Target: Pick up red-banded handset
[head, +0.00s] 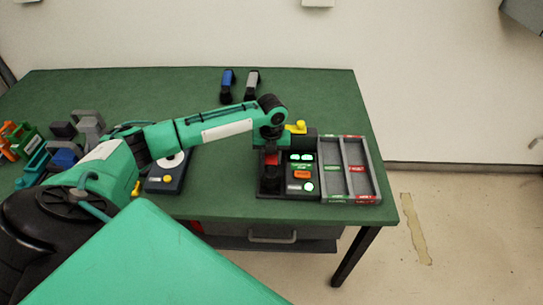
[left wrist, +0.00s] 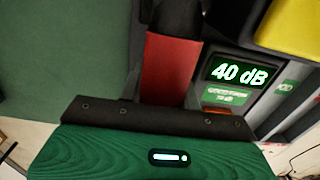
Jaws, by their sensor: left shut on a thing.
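The red-banded handset (head: 271,159) is black with a wide red band, at the left side of a black test unit (head: 300,175). In the left wrist view, its red band (left wrist: 170,68) fills the space in front of the palm. My left gripper (head: 271,149) reaches down over the handset from above and is shut on it. The arm hides part of the handset, and I cannot tell whether it touches the unit below. The unit's lit screen (left wrist: 238,73) reads 40 dB. My right gripper is not in view.
A grey divided tray (head: 378,180) with red and green labels stands right of the unit. A yellow part (head: 298,127) is just behind the unit. A blue handset (head: 227,82) and a grey handset (head: 252,80) stand at the back. A dark phone base (head: 165,184) is to the left.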

